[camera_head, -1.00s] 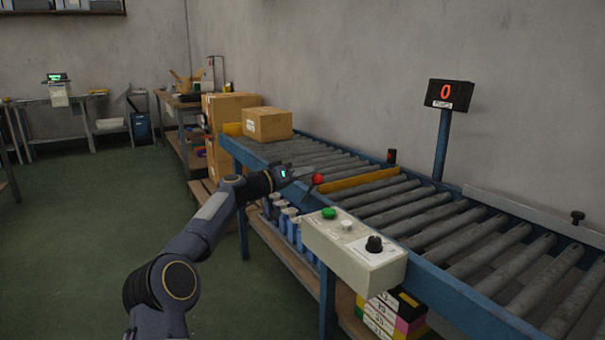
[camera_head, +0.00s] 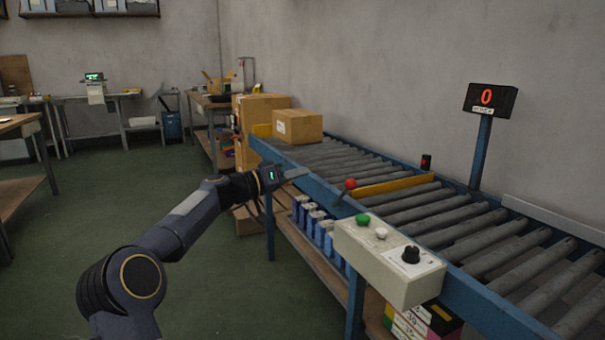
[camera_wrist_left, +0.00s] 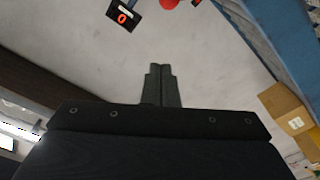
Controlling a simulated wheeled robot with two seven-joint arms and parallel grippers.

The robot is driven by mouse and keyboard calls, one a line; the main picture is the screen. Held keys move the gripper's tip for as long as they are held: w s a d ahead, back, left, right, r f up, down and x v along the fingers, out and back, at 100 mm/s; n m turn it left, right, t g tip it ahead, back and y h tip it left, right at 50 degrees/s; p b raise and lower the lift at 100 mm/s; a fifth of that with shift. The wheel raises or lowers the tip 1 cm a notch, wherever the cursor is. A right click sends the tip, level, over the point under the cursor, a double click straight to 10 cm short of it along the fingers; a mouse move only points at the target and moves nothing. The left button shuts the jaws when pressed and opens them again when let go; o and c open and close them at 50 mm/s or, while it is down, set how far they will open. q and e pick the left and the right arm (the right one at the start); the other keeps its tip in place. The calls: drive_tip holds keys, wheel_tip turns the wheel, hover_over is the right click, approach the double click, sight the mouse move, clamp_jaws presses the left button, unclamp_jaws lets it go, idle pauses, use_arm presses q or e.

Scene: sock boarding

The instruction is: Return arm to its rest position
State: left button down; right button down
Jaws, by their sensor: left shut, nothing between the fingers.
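My left arm comes in from the lower left in the head view. Its gripper (camera_head: 298,173) is beside the near rail of the roller conveyor (camera_head: 440,212), left of a lever with a red knob (camera_head: 351,184). In the left wrist view the two fingers of the gripper (camera_wrist_left: 161,72) are together with nothing between them. The red knob (camera_wrist_left: 169,3) shows at the top edge there, apart from the fingers. My right gripper does not show.
A control box (camera_head: 385,250) with a green button and black dial is fixed to the conveyor's near side. A cardboard box (camera_head: 297,127) sits at the conveyor's far end. A counter display (camera_head: 489,99) reads 0. Open green floor (camera_head: 130,200) lies left of the conveyor.

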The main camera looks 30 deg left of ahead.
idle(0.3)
